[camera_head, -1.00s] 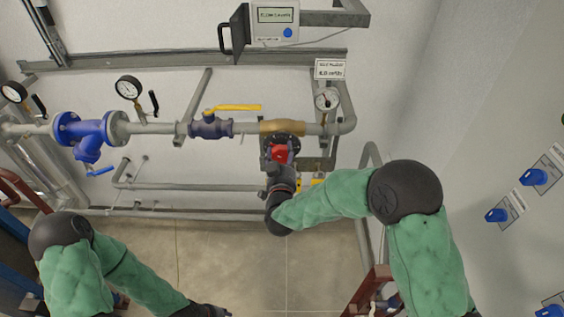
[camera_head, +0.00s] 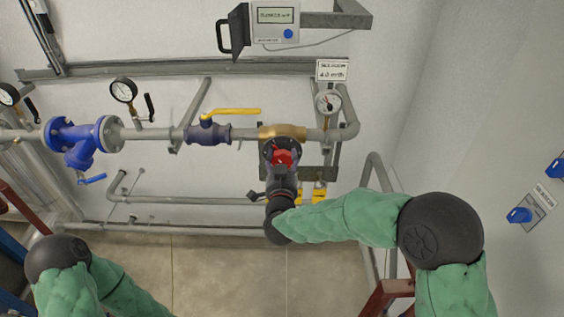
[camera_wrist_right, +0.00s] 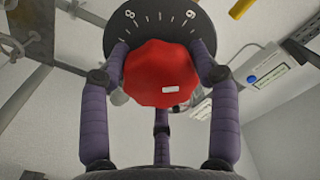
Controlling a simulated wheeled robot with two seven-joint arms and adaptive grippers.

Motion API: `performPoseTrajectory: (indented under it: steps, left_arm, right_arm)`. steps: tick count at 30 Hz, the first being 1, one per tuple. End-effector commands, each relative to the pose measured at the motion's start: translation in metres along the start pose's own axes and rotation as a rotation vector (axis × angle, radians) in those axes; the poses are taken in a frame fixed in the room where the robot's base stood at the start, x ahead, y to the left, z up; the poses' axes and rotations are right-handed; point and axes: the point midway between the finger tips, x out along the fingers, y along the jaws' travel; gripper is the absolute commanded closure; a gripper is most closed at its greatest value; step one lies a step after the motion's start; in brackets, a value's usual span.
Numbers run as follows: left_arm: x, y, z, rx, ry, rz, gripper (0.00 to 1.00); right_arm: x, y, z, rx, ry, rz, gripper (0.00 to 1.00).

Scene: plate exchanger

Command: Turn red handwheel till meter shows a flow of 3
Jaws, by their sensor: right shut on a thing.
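The red handwheel (camera_head: 282,157) sits below the brass valve body on the pipe. In the right wrist view the handwheel (camera_wrist_right: 160,73) fills the middle, with a black numbered dial (camera_wrist_right: 170,20) behind it. My right gripper (camera_head: 282,170) is shut on the handwheel, its fingers (camera_wrist_right: 160,80) around both sides of the rim. The meter (camera_head: 275,20) is a grey box with a small screen and blue button at the top; its reading is too small to read. A sign (camera_head: 332,70) on the right appears to read 4.0 m³/h. My left gripper is out of view.
A yellow-handled valve (camera_head: 209,133), a blue strainer (camera_head: 82,135) and pressure gauges (camera_head: 123,90) are along the pipe to the left. A round gauge (camera_head: 327,102) is at right. A lower pipe (camera_head: 190,200) runs beneath. Blue knobs (camera_head: 519,215) are on the right wall.

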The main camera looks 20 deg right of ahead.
Motion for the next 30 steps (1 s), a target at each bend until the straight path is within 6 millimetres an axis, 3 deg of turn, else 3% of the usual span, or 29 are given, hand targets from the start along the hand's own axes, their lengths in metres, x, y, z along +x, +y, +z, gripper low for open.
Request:
performPoseTrajectory:
  steps: [5, 6, 8, 21, 26, 30]
  left_arm:
    - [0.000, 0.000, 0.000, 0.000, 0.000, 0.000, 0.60]
    - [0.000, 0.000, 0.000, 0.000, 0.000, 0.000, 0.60]
    - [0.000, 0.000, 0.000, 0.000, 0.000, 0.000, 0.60]
    - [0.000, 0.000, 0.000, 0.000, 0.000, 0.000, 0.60]
    - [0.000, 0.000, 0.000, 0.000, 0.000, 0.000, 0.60]
    - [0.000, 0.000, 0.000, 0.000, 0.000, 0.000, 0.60]
  right_arm:
    - [0.002, -0.002, -0.006, 0.004, 0.013, -0.002, 0.71]
    - [0.002, -0.002, -0.006, 0.004, 0.014, -0.002, 0.30]
    - [0.002, -0.002, -0.006, 0.003, 0.014, -0.002, 0.14]
    - [-0.004, -0.001, -0.002, 0.000, 0.004, -0.001, 0.14]
    - [-0.025, -0.002, -0.002, 0.000, 0.004, -0.004, 0.14]
    - [-0.054, -0.002, -0.002, 0.001, 0.005, -0.004, 0.14]
